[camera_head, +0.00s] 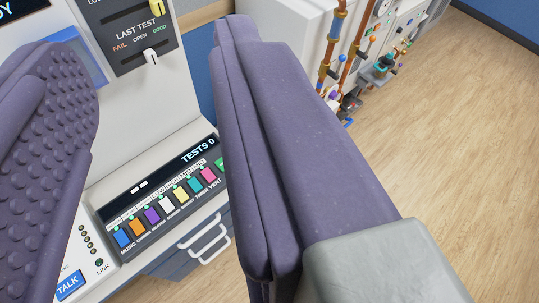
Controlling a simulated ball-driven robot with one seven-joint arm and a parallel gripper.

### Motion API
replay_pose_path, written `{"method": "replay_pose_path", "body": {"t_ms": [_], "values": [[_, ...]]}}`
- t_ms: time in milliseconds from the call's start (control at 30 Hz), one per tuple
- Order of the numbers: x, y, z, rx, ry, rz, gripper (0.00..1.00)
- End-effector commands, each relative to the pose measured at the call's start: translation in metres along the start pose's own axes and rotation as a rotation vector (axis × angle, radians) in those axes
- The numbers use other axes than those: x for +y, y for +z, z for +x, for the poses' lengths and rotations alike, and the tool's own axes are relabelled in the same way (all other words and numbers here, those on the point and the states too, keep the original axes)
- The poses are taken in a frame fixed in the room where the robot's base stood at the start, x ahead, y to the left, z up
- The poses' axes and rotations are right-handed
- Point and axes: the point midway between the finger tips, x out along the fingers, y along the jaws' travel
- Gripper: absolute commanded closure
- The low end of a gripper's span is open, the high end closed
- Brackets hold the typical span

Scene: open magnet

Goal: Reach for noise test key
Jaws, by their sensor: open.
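A row of several coloured keys (165,208) lies on the dark sloped control strip (143,222) at the lower front of a white console. From left they run blue (122,238), orange (137,226), purple (152,215), white, yellow, teal, pink and green, each with a small light above. The labels are small; I read MUSIC, TIMER and VENT but cannot tell which key is noise. My gripper (150,50) is open and empty, its two padded purple fingers wide apart with the keys seen between them. The right finger partly covers the green key at the row's right end.
A "TESTS 0" display (198,148) sits above the keys. A "LAST TEST" panel (140,38) with sliders is higher up. A TALK button (69,285) is at lower left. White drawer handles (203,240) stick out below. Pipes and valves (335,60) stand behind; wooden floor (450,150) is clear at right.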

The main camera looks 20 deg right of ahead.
Motion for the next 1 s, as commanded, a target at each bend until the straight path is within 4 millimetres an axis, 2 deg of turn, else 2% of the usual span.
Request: {"method": "replay_pose_path", "body": {"t_ms": [933,967,1000], "values": [[-0.0002,0.0000,0.0000,0.000,0.000,0.000,0.57],[-0.0002,0.0000,0.0000,0.000,0.000,0.000,0.60],[-0.0002,0.0000,0.0000,0.000,0.000,0.000,0.69]]}}
